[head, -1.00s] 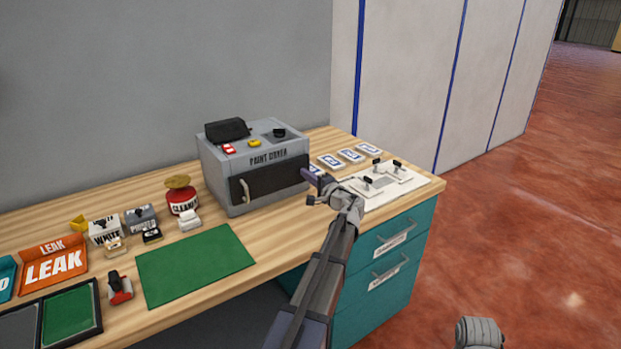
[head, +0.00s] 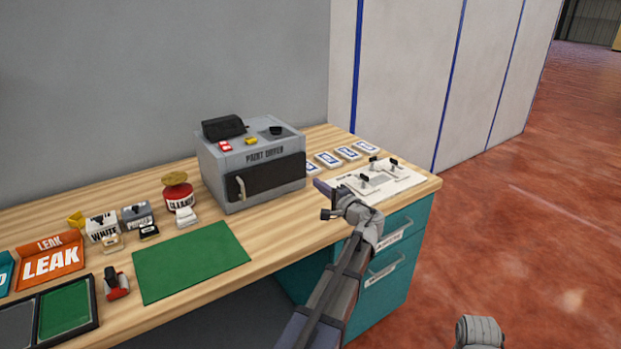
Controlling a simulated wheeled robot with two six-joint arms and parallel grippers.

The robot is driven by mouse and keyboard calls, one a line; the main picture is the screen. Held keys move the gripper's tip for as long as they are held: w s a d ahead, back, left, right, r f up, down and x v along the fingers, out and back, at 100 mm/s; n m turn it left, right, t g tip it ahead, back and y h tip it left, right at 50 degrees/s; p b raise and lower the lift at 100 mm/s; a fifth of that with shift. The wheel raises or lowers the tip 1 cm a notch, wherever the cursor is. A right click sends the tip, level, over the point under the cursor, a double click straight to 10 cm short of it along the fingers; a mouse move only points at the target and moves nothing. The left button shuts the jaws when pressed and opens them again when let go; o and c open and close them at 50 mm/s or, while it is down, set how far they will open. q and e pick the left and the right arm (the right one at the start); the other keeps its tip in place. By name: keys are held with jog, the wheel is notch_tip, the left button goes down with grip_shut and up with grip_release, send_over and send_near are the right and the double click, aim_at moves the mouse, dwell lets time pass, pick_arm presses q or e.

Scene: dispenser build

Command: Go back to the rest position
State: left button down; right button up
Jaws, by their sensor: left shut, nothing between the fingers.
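My left gripper (head: 326,194) is shut and empty. It is above the front edge of the wooden workbench (head: 285,238), in front of the paint dryer (head: 262,180) and to the left of a white plate (head: 404,183) with black-topped clamps. Its arm reaches up from the bottom of the picture. A grey rounded part of my own body shows at the bottom right edge. My right gripper is not in view.
Several white-and-blue cards (head: 347,153) lie behind the plate. Teal drawers (head: 395,270) are under the bench. The red floor to the right is clear.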

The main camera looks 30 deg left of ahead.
pick_arm(q)
jog(key=v, duration=0.5)
jog(key=shift+w, duration=0.1)
jog(key=shift+d, duration=0.1)
jog(key=s+d+f+g+h+p, duration=0.1)
jog(key=s+d+g+h+p, duration=0.2)
jog(key=d, duration=1.4)
jog(key=s+d+g+h+p, duration=0.4)
jog(key=s+d+h+p, duration=0.8)
jog(key=s+d+p, duration=0.5)
jog(key=s, duration=0.5)
jog(key=shift+s+d+f+n, duration=0.25)
jog(key=shift+s+f+n, duration=0.05)
jog(key=shift+s+f, duration=0.1)
